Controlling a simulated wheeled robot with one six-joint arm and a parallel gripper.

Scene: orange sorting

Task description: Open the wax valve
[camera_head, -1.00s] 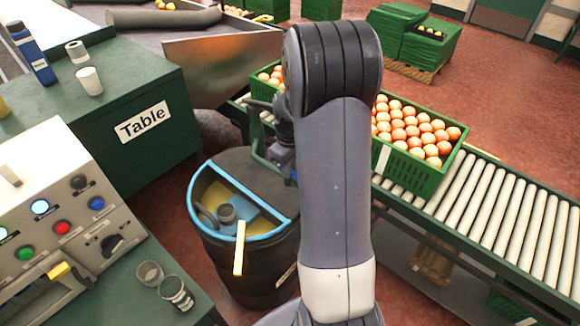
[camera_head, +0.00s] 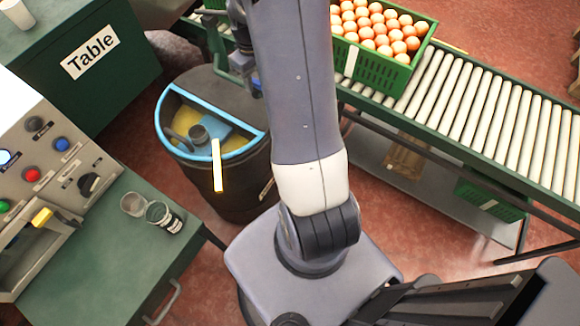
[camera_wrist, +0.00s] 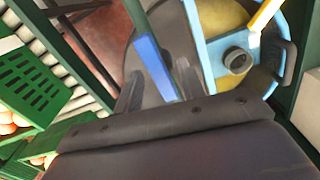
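The dark wax barrel (camera_head: 228,190) has a blue rim around its half-open top, with yellow wax inside. A pale yellow bar (camera_head: 217,165) stands at its front edge; it also shows in the wrist view (camera_wrist: 266,14). Contact cannot be told. In the head view my arm mostly hides the gripper.
A roller conveyor (camera_head: 480,120) carrying a green crate (camera_head: 372,68) of oranges runs right of the barrel. A green table (camera_head: 75,75) stands at the upper left. A control panel (camera_head: 45,150) and two small jars (camera_head: 160,215) are at the left.

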